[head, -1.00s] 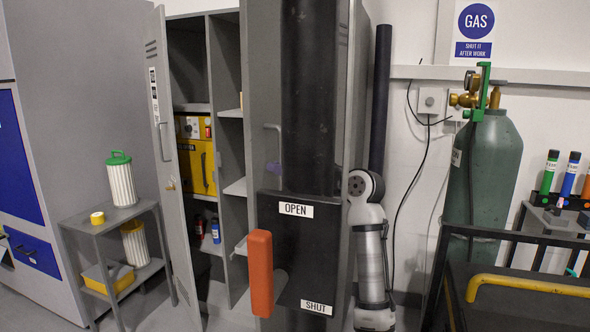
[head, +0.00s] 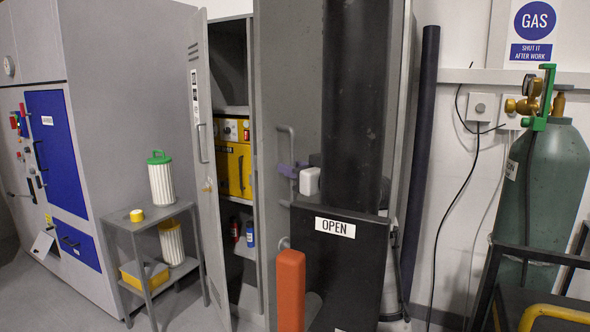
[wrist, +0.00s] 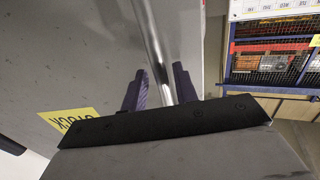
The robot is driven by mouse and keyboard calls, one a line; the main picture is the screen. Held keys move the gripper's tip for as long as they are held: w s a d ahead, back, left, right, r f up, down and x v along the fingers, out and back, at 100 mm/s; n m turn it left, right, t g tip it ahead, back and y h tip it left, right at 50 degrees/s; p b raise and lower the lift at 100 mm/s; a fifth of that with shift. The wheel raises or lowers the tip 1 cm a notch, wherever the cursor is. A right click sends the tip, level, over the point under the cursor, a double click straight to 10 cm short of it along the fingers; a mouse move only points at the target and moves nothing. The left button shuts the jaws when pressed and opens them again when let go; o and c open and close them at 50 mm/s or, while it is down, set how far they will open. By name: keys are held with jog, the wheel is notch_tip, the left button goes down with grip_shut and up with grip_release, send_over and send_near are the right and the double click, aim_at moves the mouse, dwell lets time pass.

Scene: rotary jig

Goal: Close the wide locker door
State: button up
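The wide locker door (head: 290,80) is the grey panel in the middle of the head view. It stands open, with locker interior showing past its left edge. Its upright bar handle (head: 285,150) is near that edge, and the bar also shows in the wrist view (wrist: 153,45). My gripper (wrist: 160,88) has its purple fingers on either side of the bar. A gap shows beside the left finger; the right finger is close to the bar. In the head view my gripper (head: 290,170) is at the handle, partly hidden. My dark column covers much of the door.
The narrow locker door (head: 208,150) stands open at left. A grey shelf stand (head: 150,225) with filter cartridges is left of it. A black panel marked OPEN (head: 335,227) with an orange handle (head: 290,290) stands in front. A gas cylinder (head: 550,190) is at right.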

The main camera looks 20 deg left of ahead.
jog(key=shift+a+f, duration=0.1)
jog(key=shift+s, duration=0.15)
jog(key=b+v, duration=0.5)
jog(key=v, duration=0.8)
jog(key=shift+d, duration=0.4)
